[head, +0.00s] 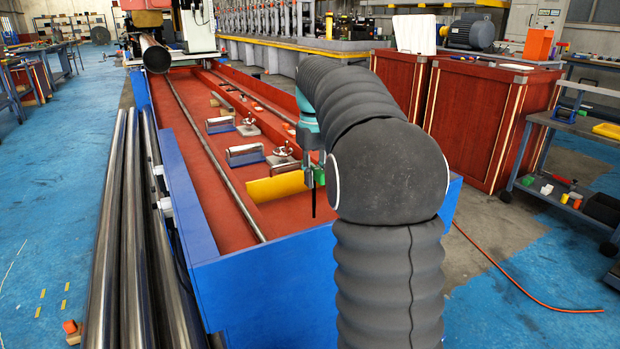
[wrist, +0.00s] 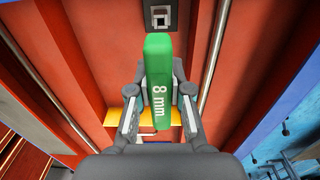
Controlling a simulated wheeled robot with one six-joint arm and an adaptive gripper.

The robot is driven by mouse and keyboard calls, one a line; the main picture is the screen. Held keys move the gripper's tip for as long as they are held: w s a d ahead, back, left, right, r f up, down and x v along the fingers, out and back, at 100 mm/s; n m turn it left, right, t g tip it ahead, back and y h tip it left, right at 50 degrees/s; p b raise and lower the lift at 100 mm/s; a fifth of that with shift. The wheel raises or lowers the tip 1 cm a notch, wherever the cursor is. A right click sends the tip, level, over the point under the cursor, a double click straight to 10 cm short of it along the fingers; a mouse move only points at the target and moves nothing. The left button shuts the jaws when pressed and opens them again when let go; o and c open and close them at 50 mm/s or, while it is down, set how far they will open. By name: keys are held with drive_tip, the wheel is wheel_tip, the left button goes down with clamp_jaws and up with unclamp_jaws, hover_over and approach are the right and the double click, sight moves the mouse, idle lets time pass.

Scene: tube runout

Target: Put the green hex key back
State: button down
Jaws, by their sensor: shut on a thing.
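The green hex key (wrist: 158,85) is in my gripper (wrist: 160,95), its handle marked "8 mm" facing the wrist camera. The fingers close on the handle from both sides. In the head view, my gripper (head: 314,172) is above the near end of the red bed, partly hidden by my arm. Bits of the green handle show there, and a dark thin shaft hangs straight down below. A yellow curved plate (head: 276,187) stands just left of the shaft in the head view. It shows behind the fingers in the wrist view (wrist: 118,117). I cannot tell where the key's place is.
The red bed (head: 200,168) has a blue frame (head: 265,295). Metal clamp blocks (head: 246,155) and a long rod (head: 215,160) lie on it. A square metal socket (wrist: 160,18) shows beyond the handle. Red cabinets (head: 480,120) are at right.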

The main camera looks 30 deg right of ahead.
drive_tip(key=shift+f, duration=0.35)
drive_tip(key=shift+s+r+p, duration=0.1)
drive_tip(key=shift+r+p, duration=0.05)
drive_tip(key=shift+p, duration=0.15)
drive_tip(key=b, duration=0.3)
hover_over(314, 217)
drive_tip(key=shift+f, duration=2.9)
drive_tip(key=shift+f+b, duration=1.8)
drive_tip(key=shift+f, duration=1.05)
drive_tip(key=shift+c, duration=1)
unclamp_jaws()
drive_tip(key=shift+r, duration=0.15)
